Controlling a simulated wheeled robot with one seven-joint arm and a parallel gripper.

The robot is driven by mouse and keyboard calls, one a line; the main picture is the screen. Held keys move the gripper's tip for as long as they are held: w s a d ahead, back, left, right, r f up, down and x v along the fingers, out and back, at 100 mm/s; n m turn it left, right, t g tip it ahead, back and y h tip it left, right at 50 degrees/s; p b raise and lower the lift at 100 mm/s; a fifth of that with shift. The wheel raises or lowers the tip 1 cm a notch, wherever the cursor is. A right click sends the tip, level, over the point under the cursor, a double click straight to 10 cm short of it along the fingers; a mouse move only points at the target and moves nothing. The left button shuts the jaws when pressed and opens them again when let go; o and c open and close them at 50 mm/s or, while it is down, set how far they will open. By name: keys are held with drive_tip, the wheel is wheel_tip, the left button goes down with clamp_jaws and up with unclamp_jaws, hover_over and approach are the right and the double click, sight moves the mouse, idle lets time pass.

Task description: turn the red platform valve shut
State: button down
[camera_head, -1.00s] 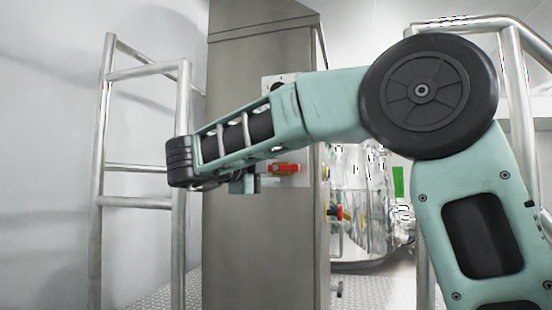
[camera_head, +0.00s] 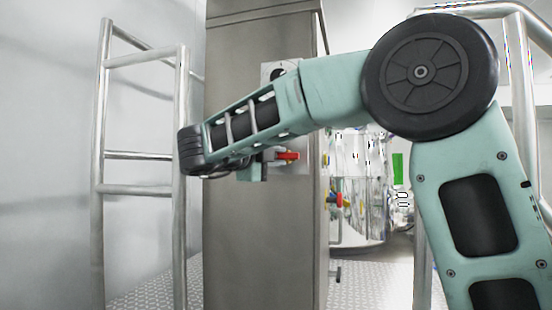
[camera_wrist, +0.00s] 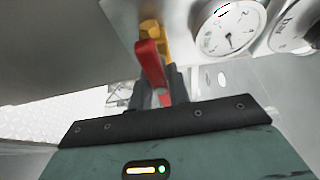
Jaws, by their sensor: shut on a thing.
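The red valve handle (camera_head: 288,155) sticks out from the panel on the steel column in the head view. In the wrist view the red handle (camera_wrist: 151,62) runs down from a yellow valve body (camera_wrist: 153,32) into my gripper (camera_wrist: 160,90). The dark fingers stand on either side of the handle and are shut on it. In the head view my gripper (camera_head: 266,160) is at the left end of the handle, partly hidden by my own wrist.
A white gauge (camera_wrist: 229,30) sits beside the valve, with a second gauge (camera_wrist: 295,22) to its right. The steel column (camera_head: 258,240) stands close to my arm. A metal rail (camera_head: 180,230) is at left. Another red-and-yellow valve (camera_head: 338,200) is behind, beside a shiny vessel (camera_head: 365,190).

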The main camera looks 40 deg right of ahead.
drive_tip(key=shift+f+b, duration=0.2)
drive_tip(key=shift+b, duration=0.15)
drive_tip(key=m+y+b, duration=0.1)
drive_tip(key=m+b, duration=0.1)
drive_tip(key=b, duration=0.3)
drive_tip(key=shift+f+m, duration=0.2)
drive_tip(key=shift+m, duration=0.2)
drive_tip(key=m+y+b, duration=0.2)
drive_tip(key=m+b, duration=0.1)
drive_tip(key=b, duration=0.2)
drive_tip(key=shift+r+t, duration=0.1)
drive_tip(key=shift+t, duration=0.2)
drive_tip(key=m+t+y+b, duration=0.1)
drive_tip(key=m+y+b, duration=0.1)
drive_tip(key=m+b, duration=0.2)
drive_tip(key=shift+r+b, duration=0.1)
drive_tip(key=shift+b, duration=0.2)
drive_tip(key=m+t+b, duration=0.1)
drive_tip(key=m+t+y+b, duration=0.1)
drive_tip(key=m+b, duration=0.1)
drive_tip(key=shift+r+y, duration=0.15)
drive_tip(key=shift+y, duration=0.15)
drive_tip(key=shift+r+m, duration=0.1)
drive_tip(key=shift+m, duration=0.3)
drive_tip(key=c, duration=1.3)
unclamp_jaws()
drive_tip(key=shift+a, duration=0.1)
